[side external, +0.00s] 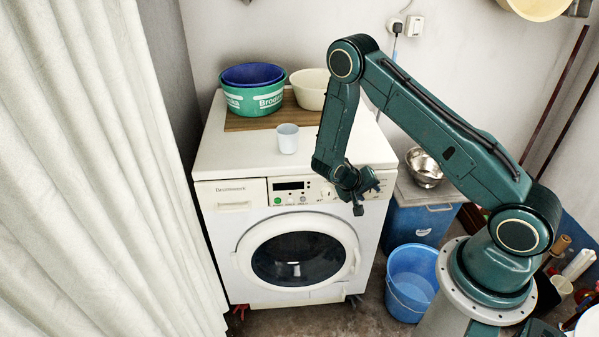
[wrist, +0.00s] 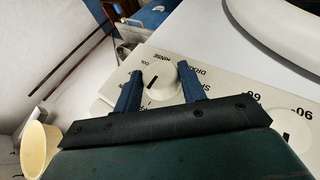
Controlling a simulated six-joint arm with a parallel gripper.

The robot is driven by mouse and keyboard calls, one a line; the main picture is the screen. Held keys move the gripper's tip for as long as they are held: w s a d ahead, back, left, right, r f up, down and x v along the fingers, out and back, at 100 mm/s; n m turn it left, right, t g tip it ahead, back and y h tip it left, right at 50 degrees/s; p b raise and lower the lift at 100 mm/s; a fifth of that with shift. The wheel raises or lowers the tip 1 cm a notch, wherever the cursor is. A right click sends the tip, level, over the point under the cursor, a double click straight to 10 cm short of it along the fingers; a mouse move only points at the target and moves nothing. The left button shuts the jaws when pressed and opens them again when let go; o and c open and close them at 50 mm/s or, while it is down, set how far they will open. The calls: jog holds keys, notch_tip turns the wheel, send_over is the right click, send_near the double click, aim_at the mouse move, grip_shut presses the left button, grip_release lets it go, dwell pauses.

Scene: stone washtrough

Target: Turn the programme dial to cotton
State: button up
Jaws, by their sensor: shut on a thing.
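The white washing machine (side external: 215,215) stands against the wall, its round door shut. The programme dial (wrist: 165,80) is a pale knob with a dark pointer mark, on the panel's right end. My gripper (wrist: 160,85) has its two blue fingers on either side of the dial, shut on it. In the side external view my gripper (side external: 358,196) is at the panel and hides the dial. Printed words around the dial, such as RINSE and DRAIN, show upside down in the wrist view.
A second knob (wrist: 292,125) with numbers such as 60 and 90 sits beside the dial. A pale cup (side external: 288,138), a green tub (side external: 253,100) and a cream bowl (side external: 311,89) stand on the machine. A blue bucket (side external: 411,283) is on the floor at its right.

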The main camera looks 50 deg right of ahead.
jog(key=shift+s+y, duration=0.1)
jog(key=shift+y, duration=0.2)
jog(key=shift+s+d+r+m+t+y, duration=0.15)
jog(key=shift+m+t+y, duration=0.1)
jog(key=shift+t+y, duration=0.6)
jog(key=shift+s+d+m+t+y, duration=0.1)
jog(key=shift+m+t+y, duration=0.2)
jog(key=shift+t+y, duration=0.5)
jog(key=shift+s+d+r+m+t+y, duration=0.15)
jog(key=shift+m+t+y, duration=0.1)
jog(key=shift+t+y, duration=0.55)
jog(key=shift+w+f, duration=0.1)
jog(key=shift+w, duration=0.05)
jog(key=o, duration=1)
jog(key=shift+v, duration=6.9)
